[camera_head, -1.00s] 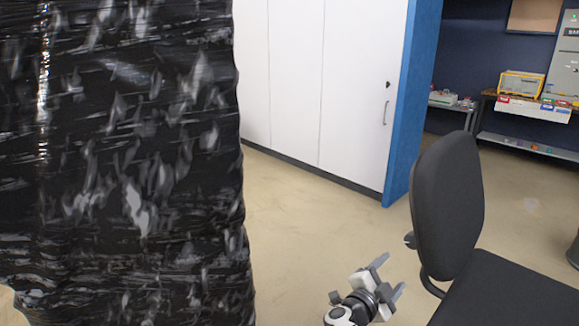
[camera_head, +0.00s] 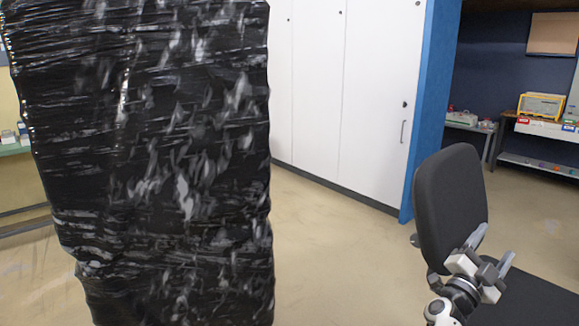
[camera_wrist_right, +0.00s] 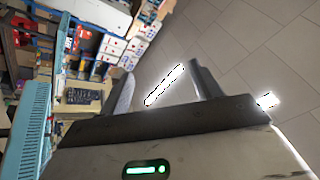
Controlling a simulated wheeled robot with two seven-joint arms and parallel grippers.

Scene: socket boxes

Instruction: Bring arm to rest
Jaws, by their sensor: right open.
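My right gripper (camera_head: 492,246) is at the lower right of the head view, in front of the black office chair (camera_head: 452,205) as seen from my head. Its two grey fingers are spread apart with nothing between them. In the right wrist view the gripper (camera_wrist_right: 160,85) also shows both fingers apart, with tiled floor and shelving beyond. I cannot tell its exact distance from the chair. My left gripper is not in either view.
A tall stack wrapped in shiny black film (camera_head: 150,170) fills the left of the head view. White cabinets (camera_head: 370,100) with a blue end panel (camera_head: 432,100) stand behind. Bare floor (camera_head: 340,260) lies between stack and chair. Shelves with boxes (camera_wrist_right: 110,45) show in the wrist view.

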